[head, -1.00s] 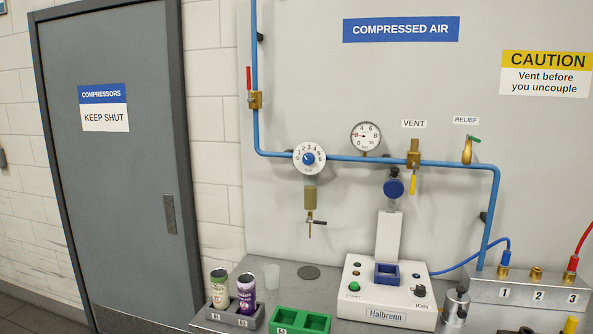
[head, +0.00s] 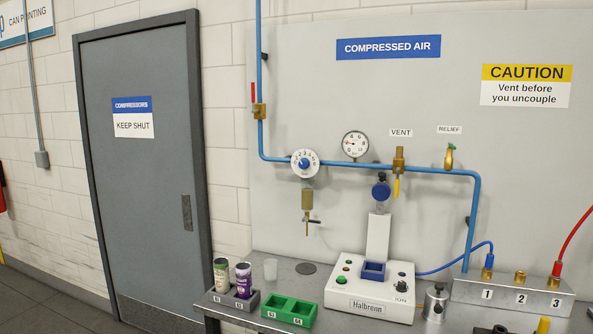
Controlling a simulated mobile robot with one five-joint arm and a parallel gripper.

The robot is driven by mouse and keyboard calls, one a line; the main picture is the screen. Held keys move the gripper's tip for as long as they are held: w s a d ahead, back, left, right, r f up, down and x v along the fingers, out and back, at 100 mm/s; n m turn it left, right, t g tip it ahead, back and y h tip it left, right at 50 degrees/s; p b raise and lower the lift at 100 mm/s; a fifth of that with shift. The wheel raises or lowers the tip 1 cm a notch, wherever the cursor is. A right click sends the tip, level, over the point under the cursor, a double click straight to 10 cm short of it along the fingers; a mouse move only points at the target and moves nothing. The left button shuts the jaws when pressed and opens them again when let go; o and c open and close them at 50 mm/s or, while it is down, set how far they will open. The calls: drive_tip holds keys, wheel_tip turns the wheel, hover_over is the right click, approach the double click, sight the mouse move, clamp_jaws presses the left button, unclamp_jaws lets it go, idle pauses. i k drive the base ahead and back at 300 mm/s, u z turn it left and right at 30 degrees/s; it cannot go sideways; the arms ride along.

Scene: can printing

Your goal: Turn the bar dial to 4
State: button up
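The bar dial (head: 305,163) is a round white dial with numbers around a blue centre knob. It sits on the blue air pipe (head: 335,164), above a small filter bowl with a drain tap. The exact setting is too small to read. A round pressure gauge (head: 355,145) stands on the pipe to the right of the dial, its needle toward the left side.
A bench along the wall holds a grey rack (head: 235,304) with two cans, a green tray (head: 288,311), the white Halbrenn machine (head: 371,289) and a grey outlet block (head: 510,295) with hoses. A grey door (head: 145,170) stands left. Floor shows at lower left.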

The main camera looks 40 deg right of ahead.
sight(304, 163)
drive_tip(key=z, duration=0.05)
drive_tip(key=i, duration=0.9)
drive_tip(key=u, duration=0.2)
drive_tip(key=k, duration=0.8)
drive_tip(key=z, duration=0.2)
drive_tip(key=i, duration=0.8)
drive_tip(key=u, duration=0.05)
